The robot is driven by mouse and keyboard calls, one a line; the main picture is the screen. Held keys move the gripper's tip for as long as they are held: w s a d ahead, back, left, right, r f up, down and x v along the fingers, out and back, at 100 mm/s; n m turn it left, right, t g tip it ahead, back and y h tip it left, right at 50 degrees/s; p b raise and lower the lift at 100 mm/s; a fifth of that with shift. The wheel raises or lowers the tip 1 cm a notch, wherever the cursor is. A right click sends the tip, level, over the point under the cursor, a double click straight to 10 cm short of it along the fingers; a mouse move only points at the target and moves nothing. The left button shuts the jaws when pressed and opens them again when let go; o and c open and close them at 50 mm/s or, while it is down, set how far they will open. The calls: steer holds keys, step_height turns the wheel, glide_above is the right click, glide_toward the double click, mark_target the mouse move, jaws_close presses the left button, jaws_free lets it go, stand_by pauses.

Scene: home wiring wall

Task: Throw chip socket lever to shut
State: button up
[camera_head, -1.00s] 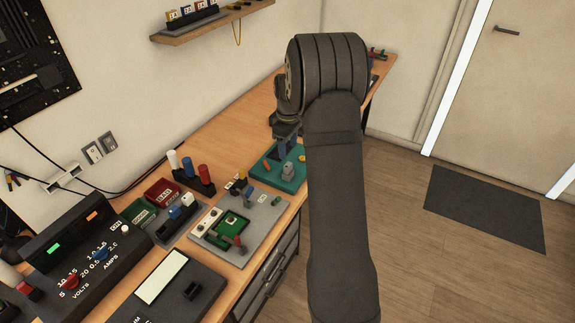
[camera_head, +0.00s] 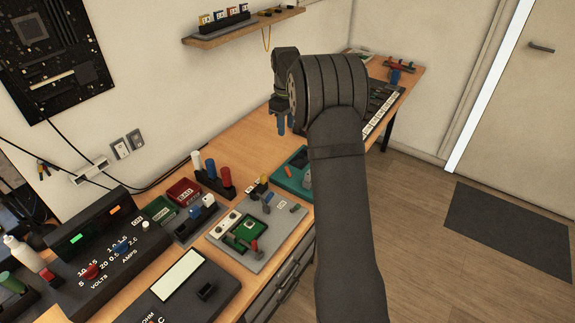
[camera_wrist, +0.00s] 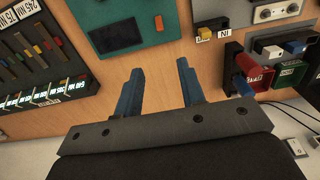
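The chip socket (camera_head: 249,231) is a small green frame with a dark chip area, on a grey plate (camera_head: 262,258) near the bench's front edge in the head view. A lever with a red tip (camera_head: 254,246) stands at its near side; its exact angle is too small to tell. My gripper (camera_head: 281,123) is above the bench, behind and to the right of the socket, well apart from it. In the wrist view my gripper's two blue fingers (camera_wrist: 160,72) are spread with nothing between them. The socket and lever do not clearly show there.
A teal board (camera_head: 294,176) lies behind the grey plate. A meter (camera_head: 185,290) is in front. A wall shelf (camera_head: 245,24) hangs above. Bare wood (camera_head: 235,140) shows behind.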

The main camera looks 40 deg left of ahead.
mark_target(286, 167)
step_height(286, 167, down, 17)
steer(key=shift+f, duration=0.1)
stand_by(0.3)
jaws_close()
